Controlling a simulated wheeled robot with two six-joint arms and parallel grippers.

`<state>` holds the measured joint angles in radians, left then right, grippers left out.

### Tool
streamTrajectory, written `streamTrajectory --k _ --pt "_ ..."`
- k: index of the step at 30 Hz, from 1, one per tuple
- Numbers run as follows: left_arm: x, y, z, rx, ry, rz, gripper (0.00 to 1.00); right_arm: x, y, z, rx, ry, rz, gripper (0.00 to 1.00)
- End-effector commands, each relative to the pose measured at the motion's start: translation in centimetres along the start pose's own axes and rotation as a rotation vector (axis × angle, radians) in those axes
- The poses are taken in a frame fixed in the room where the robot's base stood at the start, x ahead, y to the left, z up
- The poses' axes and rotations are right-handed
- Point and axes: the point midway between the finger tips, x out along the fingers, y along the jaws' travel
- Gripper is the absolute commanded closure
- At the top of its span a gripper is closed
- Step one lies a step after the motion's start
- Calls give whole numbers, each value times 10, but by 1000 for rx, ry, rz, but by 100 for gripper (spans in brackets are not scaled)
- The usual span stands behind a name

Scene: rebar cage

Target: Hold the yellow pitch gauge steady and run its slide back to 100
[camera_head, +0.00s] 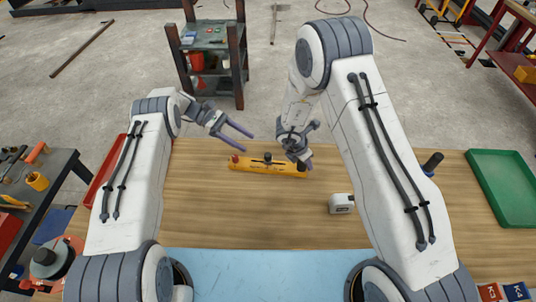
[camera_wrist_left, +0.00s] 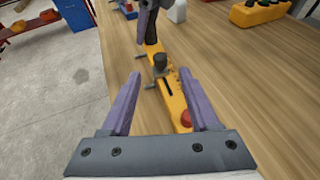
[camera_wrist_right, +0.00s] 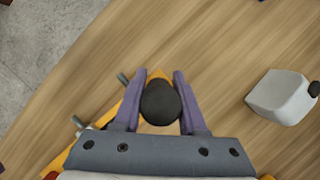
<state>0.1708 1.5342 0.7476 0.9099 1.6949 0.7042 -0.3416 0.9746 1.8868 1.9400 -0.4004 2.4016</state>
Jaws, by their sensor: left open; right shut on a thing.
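The yellow pitch gauge (camera_head: 255,166) lies on the wooden bench, with a red knob (camera_head: 235,158) at its left end. A dark knob (camera_head: 267,158) stands near its middle; it also shows in the left wrist view (camera_wrist_left: 161,62) beside a dark slot. Grey metal pins stick out from the gauge's side. My right gripper (camera_wrist_right: 160,76) is shut on a round black knob (camera_wrist_right: 161,102) at the gauge's right end. My left gripper (camera_head: 249,143) is open and empty, above and behind the gauge's left half. The scale marks are too small to read.
A small white container (camera_head: 341,204) stands right of the gauge on the bench. A green tray (camera_head: 508,185) lies at the far right and a red tray (camera_head: 107,178) at the left. A blue mat (camera_head: 260,275) covers the front. The bench in front of the gauge is clear.

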Motion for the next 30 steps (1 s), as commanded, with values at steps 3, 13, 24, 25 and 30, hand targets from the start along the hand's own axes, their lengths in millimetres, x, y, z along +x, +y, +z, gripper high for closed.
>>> streamTrajectory --k 3,13,24,25,30 --pt "26 0 2 -3 -2 -4 39 0 1 0 1 0 2 100" --pt "85 0 1 -1 1 -1 39 -1 1 0 1 0 2 100" --pt "100 0 0 -2 2 1 39 -1 1 0 1 0 2 100" --pt "100 0 0 -2 2 1 39 -1 1 0 1 0 2 100" --pt "100 0 0 -2 2 1 73 -1 1 0 1 0 2 100"
